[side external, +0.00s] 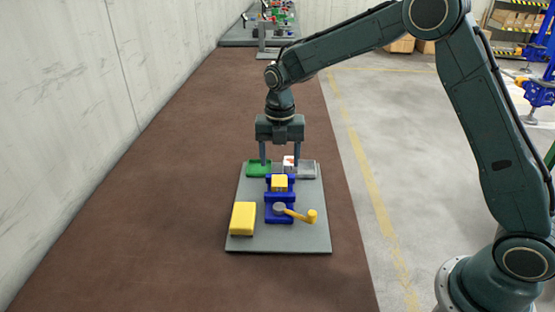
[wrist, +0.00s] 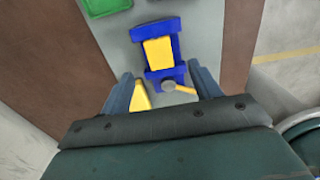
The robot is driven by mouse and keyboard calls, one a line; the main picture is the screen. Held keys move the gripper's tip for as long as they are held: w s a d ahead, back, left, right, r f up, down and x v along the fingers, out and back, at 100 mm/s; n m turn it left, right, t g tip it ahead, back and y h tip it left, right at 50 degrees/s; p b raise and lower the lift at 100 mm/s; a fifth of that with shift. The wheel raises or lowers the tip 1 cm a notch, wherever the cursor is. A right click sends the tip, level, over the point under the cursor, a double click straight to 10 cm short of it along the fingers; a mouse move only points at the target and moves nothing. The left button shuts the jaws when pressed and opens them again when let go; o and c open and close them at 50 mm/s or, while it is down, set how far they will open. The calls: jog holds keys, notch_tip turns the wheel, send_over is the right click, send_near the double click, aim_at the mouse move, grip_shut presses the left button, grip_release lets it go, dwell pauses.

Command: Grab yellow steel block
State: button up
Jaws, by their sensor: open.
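In the wrist view the yellow block (wrist: 158,52) shows between the blue parts, ahead of my fingertips. A larger yellow block (side external: 243,218) lies on the board to the left of the jack; the wrist view shows only part of it (wrist: 140,97) beside a finger. My gripper (side external: 280,163) is open and empty, fingers pointing down, above the board and apart from the small block. It also shows in the wrist view (wrist: 161,78).
The jack has a yellow crank handle (side external: 298,214) at its front. Green (side external: 259,169) and grey (side external: 306,170) trays lie at the back of the board (side external: 308,240), with a white-and-red item (side external: 289,160) near the grey one. Brown tabletop (side external: 180,220) to the left is clear.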

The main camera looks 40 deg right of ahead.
aim_at(279, 180)
jog(key=shift+f, duration=1.4)
jog(key=shift+f, duration=2.55)
jog(key=c, duration=1.3)
grip_shut()
jog(key=shift+w+r, duration=0.1)
jog(key=shift+r, duration=0.15)
